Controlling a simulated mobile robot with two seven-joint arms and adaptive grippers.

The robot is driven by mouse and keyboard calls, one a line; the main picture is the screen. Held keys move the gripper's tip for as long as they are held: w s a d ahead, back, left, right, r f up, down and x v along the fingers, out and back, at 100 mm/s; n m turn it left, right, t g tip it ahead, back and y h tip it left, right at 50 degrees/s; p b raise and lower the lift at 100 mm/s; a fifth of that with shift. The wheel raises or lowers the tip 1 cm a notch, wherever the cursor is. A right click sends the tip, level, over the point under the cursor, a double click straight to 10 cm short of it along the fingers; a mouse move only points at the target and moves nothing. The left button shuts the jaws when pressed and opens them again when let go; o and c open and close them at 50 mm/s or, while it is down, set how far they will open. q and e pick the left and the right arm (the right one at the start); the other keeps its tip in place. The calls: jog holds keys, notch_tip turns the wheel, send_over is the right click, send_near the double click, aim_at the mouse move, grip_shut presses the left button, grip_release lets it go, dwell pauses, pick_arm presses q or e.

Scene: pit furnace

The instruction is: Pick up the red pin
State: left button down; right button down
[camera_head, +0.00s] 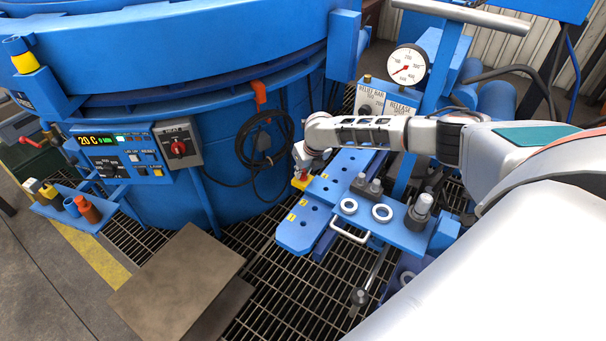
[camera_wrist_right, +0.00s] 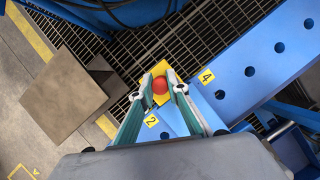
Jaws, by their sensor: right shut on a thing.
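The red pin (camera_wrist_right: 160,85) shows as a round red head in the right wrist view, over a small yellow plate (camera_wrist_right: 156,70). My right gripper (camera_wrist_right: 162,90) has a finger on each side of the pin and is shut on it. In the head view the right gripper (camera_head: 302,172) is over the left edge of the blue bar with numbered holes (camera_head: 297,233), with a bit of the yellow plate below it. The fingers hide the pin's lower part, so I cannot tell whether it is still seated. My left gripper is not in view.
The large blue furnace (camera_head: 210,110) stands left of the bar, with a control panel (camera_head: 122,155) and a looped black cable (camera_head: 262,140). A pressure gauge (camera_head: 407,65) stands behind my right arm. A brown plate (camera_head: 180,285) lies over the floor grating (camera_head: 262,320).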

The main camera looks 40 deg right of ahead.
notch_tip(320, 180, up, 9)
jog(key=shift+w+r+p, duration=0.1)
jog(key=shift+w+p, duration=0.05)
jog(key=shift+p, duration=0.95)
notch_tip(320, 180, up, 11)
jog(key=p, duration=0.2)
